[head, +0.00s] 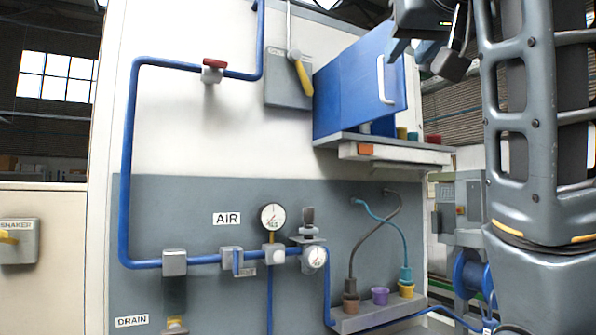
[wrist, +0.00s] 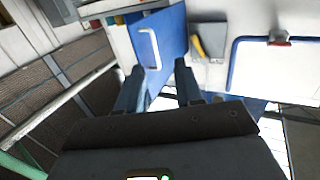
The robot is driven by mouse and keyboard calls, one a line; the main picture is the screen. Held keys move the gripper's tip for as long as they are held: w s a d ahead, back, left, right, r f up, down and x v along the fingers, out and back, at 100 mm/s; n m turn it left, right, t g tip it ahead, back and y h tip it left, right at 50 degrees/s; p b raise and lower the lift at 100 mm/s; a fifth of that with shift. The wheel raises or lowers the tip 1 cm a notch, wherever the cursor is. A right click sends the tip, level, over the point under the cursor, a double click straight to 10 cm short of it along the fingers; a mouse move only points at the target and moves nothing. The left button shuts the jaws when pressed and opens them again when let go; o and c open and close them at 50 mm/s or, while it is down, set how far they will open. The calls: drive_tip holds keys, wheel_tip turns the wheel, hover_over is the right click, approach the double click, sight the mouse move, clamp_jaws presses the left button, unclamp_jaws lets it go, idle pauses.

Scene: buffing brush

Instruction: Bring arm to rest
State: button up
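My gripper (head: 427,55) is at the upper right in the head view, in front of the blue panel's right edge. In the wrist view its two fingers (wrist: 159,70) are spread apart with nothing between them. The gripper is open and empty. A blue door-like panel (head: 345,100) with a white handle (head: 382,80) stands on a shelf close to the gripper. In the wrist view the blue panel (wrist: 170,30) and its handle (wrist: 150,48) lie beyond the fingertips, apart from them. My grey arm fills the right side of the head view.
Small coloured cups (head: 412,136) stand on the shelf (head: 390,150). A grey box with a yellow lever (head: 303,78) is left of the panel. Blue pipes (head: 128,170), a red-handled valve (head: 213,70) and gauges (head: 272,217) cover the wall. A lower rack (head: 378,315) holds more cups.

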drive_tip(key=w+f+g+y, duration=0.1)
drive_tip(key=w+f, duration=0.2)
drive_tip(key=f, duration=1.4)
drive_tip(key=w+f, duration=0.3)
drive_tip(key=f, duration=1.4)
drive_tip(key=s+d+f, duration=0.1)
drive_tip(key=s+f, duration=0.2)
drive_tip(key=f, duration=0.4)
drive_tip(key=s+d+f, duration=0.1)
drive_tip(key=s+f, duration=0.2)
drive_tip(key=f, duration=0.3)
drive_tip(key=s+d+f+g, duration=0.1)
drive_tip(key=s+d+f, duration=0.1)
drive_tip(key=s+f, duration=1.6)
drive_tip(key=s+d+r, duration=0.1)
drive_tip(key=s, duration=1.1)
drive_tip(key=s+d+r+g+h, duration=0.1)
drive_tip(key=s, duration=1.1)
drive_tip(key=shift+s+r, duration=0.25)
drive_tip(key=shift+r, duration=0.1)
drive_tip(key=shift+d, duration=0.2)
